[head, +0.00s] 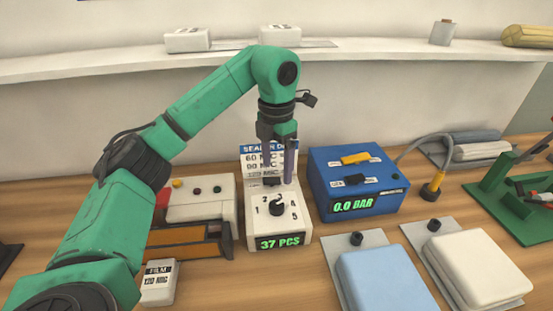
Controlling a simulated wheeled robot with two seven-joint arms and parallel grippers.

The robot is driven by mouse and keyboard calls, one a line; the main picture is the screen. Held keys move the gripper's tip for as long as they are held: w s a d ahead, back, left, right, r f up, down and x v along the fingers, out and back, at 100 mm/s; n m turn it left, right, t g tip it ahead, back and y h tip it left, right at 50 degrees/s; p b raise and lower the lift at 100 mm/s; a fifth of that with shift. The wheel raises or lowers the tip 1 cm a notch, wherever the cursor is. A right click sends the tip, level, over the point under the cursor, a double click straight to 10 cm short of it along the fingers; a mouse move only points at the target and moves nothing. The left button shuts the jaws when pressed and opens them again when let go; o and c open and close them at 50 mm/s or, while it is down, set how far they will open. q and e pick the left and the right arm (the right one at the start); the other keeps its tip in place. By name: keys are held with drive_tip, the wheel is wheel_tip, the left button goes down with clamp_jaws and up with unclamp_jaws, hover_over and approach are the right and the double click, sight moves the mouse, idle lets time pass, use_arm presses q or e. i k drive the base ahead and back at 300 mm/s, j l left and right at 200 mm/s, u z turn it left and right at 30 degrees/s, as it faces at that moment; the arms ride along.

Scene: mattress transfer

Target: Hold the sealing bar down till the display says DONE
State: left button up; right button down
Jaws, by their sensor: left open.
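An orange and dark bar-shaped unit (186,242) lies left of the dial box, partly behind my arm; I cannot tell for sure that it is the sealing bar. The white dial box (292,226) has a black knob (277,206) with numbers around it. Its green display (280,242) reads "37 PCS", not DONE. A chart (259,160) headed "SEALER", partly hidden by my gripper, stands behind the knob. My left gripper (279,174) is open, pointing down in front of the chart, above the knob in the picture. My right gripper is not in view.
A blue box (331,181) reading "0.0 BAR" stands right of the dial box. A white machine (206,209) and a "FILM" block (159,282) are at left. Blue (385,283) and cream (480,268) padded blocks lie front right. A shelf (372,53) runs behind.

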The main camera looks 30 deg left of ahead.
sight(162, 199)
drive_tip(key=k, duration=2)
